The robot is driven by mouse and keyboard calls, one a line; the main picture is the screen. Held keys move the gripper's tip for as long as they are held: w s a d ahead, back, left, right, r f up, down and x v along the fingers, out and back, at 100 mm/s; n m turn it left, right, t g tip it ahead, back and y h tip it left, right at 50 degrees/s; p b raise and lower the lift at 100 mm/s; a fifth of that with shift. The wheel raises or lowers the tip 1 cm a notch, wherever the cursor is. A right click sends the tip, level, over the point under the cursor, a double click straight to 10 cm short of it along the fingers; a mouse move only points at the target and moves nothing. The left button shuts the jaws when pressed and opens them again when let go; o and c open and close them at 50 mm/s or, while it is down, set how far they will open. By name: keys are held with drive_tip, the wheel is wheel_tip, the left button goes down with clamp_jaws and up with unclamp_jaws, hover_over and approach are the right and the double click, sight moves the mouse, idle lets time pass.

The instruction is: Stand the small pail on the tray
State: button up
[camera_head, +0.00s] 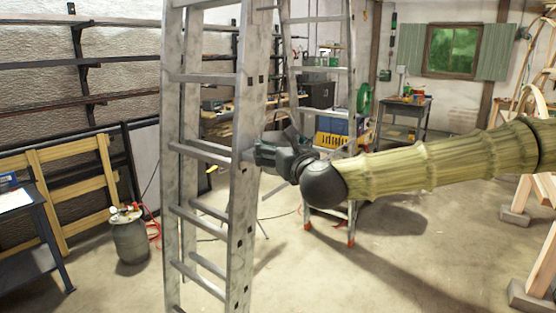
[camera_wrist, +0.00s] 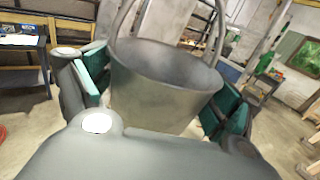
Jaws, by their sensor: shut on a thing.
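The small pail (camera_wrist: 165,95) is a grey metal bucket with a raised handle, and it fills the middle of the wrist view. It looks roughly upright, a little tilted in the picture. My gripper (camera_wrist: 160,100) has its teal-padded fingers on either side of the pail and is shut on it. In the head view my gripper (camera_head: 268,156) is at the middle, beside the right rail of the tall ladder; the pail is not clearly made out there. I cannot pick out the tray in either view.
The grey stepladder (camera_head: 240,195) stands very close to my gripper. A dark table (camera_head: 32,235) with a paper on it is at the left, next to a grey canister (camera_head: 130,240). A workbench (camera_head: 405,108) stands at the back. Open floor lies below my arm.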

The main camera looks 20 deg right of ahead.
drive_tip(key=shift+s+r, duration=0.15)
drive_tip(key=shift+r, duration=0.45)
drive_tip(key=shift+w+d+r, duration=0.1)
drive_tip(key=shift+w, duration=0.15)
drive_tip(key=w+d+p, duration=0.1)
drive_tip(key=w, duration=0.4)
drive_tip(key=w+d+f+p, duration=0.1)
drive_tip(key=w+d+p, duration=0.1)
drive_tip(key=w, duration=0.2)
drive_tip(key=w+d+p, duration=0.1)
drive_tip(key=w, duration=0.4)
drive_tip(key=shift+w+d+f+p, duration=0.2)
drive_tip(key=shift+w+d+p, duration=0.1)
drive_tip(key=shift+w+p, duration=0.1)
drive_tip(key=shift+s+f+p, duration=0.1)
drive_tip(key=shift+f+p, duration=0.55)
drive_tip(key=shift+f, duration=1.2)
drive_tip(key=shift+f, duration=0.1)
drive_tip(key=o, duration=1)
drive_tip(key=shift+o, duration=0.2)
